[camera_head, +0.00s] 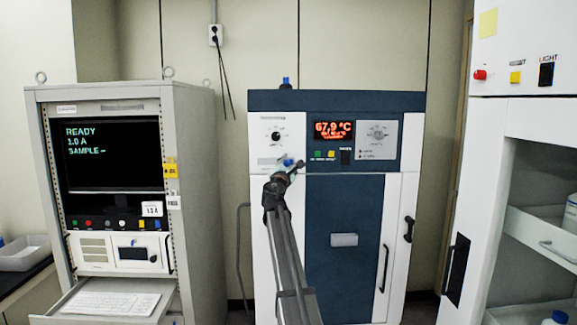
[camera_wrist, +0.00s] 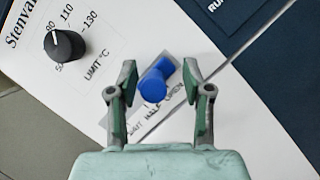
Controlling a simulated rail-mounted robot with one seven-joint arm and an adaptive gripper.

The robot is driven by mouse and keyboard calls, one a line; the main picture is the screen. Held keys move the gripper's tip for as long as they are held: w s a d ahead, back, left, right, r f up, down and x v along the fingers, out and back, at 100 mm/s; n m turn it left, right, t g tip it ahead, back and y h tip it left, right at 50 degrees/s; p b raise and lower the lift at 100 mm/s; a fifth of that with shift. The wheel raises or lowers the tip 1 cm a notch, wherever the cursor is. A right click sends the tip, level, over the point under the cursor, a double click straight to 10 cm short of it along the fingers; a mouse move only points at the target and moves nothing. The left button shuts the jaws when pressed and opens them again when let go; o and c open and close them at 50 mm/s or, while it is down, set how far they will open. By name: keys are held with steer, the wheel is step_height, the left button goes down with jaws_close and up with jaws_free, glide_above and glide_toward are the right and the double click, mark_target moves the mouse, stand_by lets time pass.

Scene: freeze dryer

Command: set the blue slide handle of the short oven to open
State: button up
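The short oven (camera_head: 342,240) has a white and dark blue front and stands in the middle of the head view. My gripper (camera_wrist: 158,78) is open, with one finger on each side of the handle and a gap visible on both sides. In the head view my gripper (camera_head: 286,168) is in front of the oven's left panel and hides most of the handle.
A black limit dial (camera_wrist: 65,46) is left of the handle. A red temperature display (camera_head: 333,129) is at the oven's upper middle. A grey instrument rack (camera_head: 192,200) stands left, with a pulled-out keyboard drawer (camera_head: 150,303). A white cabinet (camera_head: 530,60) stands right.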

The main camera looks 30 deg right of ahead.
steer(key=shift+w+a, duration=0.1)
steer(key=shift+a, duration=0.05)
steer(key=v, duration=1.2)
stand_by(0.3)
